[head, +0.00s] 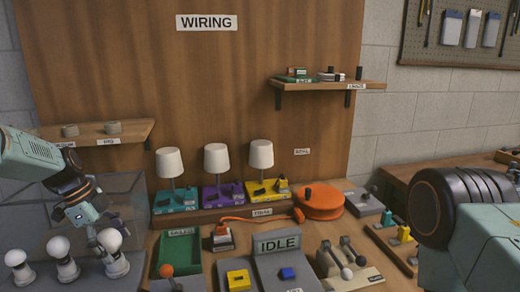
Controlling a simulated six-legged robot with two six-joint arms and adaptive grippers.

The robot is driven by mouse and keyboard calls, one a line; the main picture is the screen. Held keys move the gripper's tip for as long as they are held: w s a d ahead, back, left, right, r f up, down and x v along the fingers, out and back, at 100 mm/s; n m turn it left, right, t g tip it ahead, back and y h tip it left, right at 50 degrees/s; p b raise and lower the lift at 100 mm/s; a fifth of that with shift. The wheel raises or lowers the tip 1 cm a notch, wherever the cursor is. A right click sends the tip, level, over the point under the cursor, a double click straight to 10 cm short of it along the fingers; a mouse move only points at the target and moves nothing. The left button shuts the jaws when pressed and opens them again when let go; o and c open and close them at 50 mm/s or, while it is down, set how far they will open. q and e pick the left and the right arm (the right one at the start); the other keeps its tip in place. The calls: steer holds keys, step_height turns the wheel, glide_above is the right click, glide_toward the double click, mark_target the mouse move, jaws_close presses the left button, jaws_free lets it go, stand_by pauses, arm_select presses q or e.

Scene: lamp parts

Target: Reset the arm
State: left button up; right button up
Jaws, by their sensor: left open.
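My left gripper (92,232) is at the left, pointing down above the row of white bulbs. It is open, and I see nothing held in it. The white bulbs (65,262) stand in a grey holder below and around it. The gap between the gripper and the rightmost bulb (111,241) is hard to judge. Part of my right arm fills the lower right, but its gripper is out of view.
Three lamps with white shades (217,158) stand on teal, purple and yellow bases along the back. In front are a green tray (180,256), an IDLE panel (277,246), a lever box (347,268) and an orange cable reel (318,203). Shelves hang left and right.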

arm_select(q)
steer(key=n+p, duration=0.1)
steer(key=n+t+p, duration=0.1)
steer(key=shift+r+n, duration=0.35)
steer(key=shift+n, duration=0.05)
steer(key=n+t+p, duration=0.1)
steer(key=n+p, duration=0.1)
steer(key=shift+w+f+y+p, duration=0.1)
steer(key=shift+w+y+p, duration=0.1)
steer(key=shift+y+p, duration=0.15)
steer(key=shift+a+n+p, duration=0.1)
steer(key=shift+n+p, duration=0.7)
steer(key=shift+n, duration=0.1)
steer(key=shift+w+f, duration=0.1)
